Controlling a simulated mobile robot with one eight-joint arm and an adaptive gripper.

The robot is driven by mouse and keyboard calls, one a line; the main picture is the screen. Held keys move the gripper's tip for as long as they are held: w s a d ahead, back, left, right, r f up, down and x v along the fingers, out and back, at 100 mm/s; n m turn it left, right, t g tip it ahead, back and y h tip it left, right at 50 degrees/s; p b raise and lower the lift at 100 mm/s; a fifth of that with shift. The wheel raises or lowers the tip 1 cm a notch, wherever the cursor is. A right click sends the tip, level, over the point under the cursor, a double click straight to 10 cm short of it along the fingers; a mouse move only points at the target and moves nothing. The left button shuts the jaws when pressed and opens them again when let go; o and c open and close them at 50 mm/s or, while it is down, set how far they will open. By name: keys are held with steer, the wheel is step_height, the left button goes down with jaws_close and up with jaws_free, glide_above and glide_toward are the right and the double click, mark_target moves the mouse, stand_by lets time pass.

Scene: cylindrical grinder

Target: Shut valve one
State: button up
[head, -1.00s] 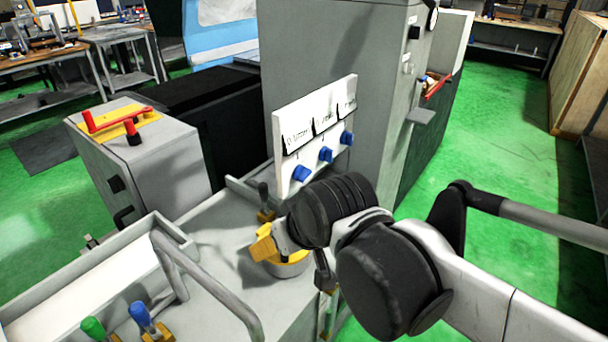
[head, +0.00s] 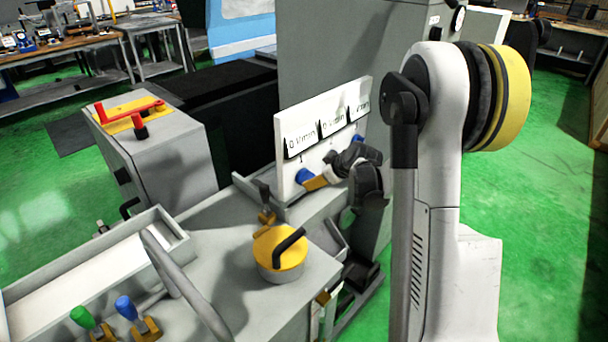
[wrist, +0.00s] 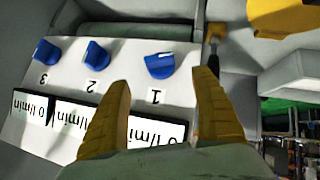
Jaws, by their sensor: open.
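Valve one is the blue knob (wrist: 160,66) above the printed "1" in the wrist view, where the panel appears upside down. A white mark runs along its top. In the head view it is the leftmost blue knob (head: 303,176), low on the white panel (head: 284,160). My gripper (wrist: 162,80) is open, with its yellow fingers on either side of the knob in the picture. I cannot tell whether they touch it. In the head view one yellow finger shows close to the knob, and the gripper partly hides the other knobs.
Blue knobs two (wrist: 96,53) and three (wrist: 45,52) sit beside valve one, with flow displays (wrist: 70,118) along the panel. A yellow round cap with a black handle (head: 280,248) stands on the machine in front of the panel. A small dark lever (head: 265,205) stands left of the panel.

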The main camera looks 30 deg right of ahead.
mark_target(307, 178)
steer(key=b+x, duration=0.3)
steer(key=x, duration=0.7)
steer(key=shift+w+f+b, duration=0.3)
steer(key=c, duration=1.1)
